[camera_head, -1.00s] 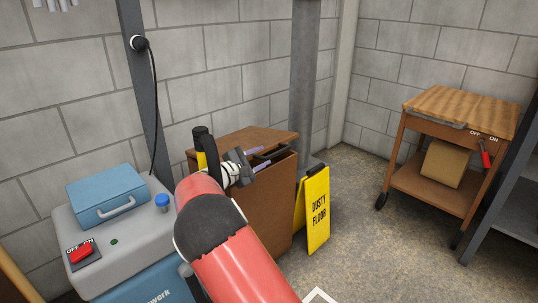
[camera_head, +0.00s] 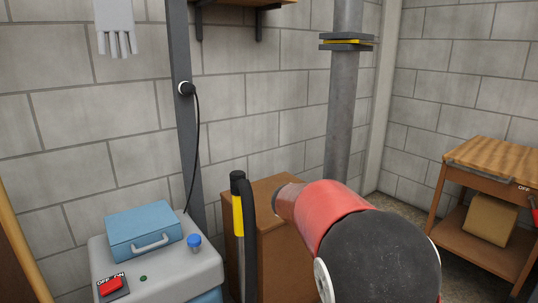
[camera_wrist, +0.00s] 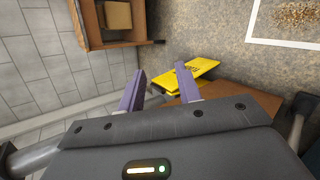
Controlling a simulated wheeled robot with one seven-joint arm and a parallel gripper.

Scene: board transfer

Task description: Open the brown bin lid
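The brown bin (camera_head: 271,246) stands against the block wall in the middle of the head view. Its brown lid (camera_head: 272,187) shows only in part behind my red and black arm, and I cannot tell from this view whether it is raised. In the wrist view a brown panel of the bin (camera_wrist: 235,96) lies right of the fingers. My gripper (camera_wrist: 160,70) has its two purple fingers apart with nothing between them. In the head view my gripper is hidden behind my arm.
A black and yellow post (camera_head: 239,225) stands at the bin's left. A grey cabinet (camera_head: 190,268) with a blue box (camera_head: 143,228) is further left. A yellow sign (camera_wrist: 190,76) stands beyond the fingers. A wooden cart (camera_head: 490,160) is at the right.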

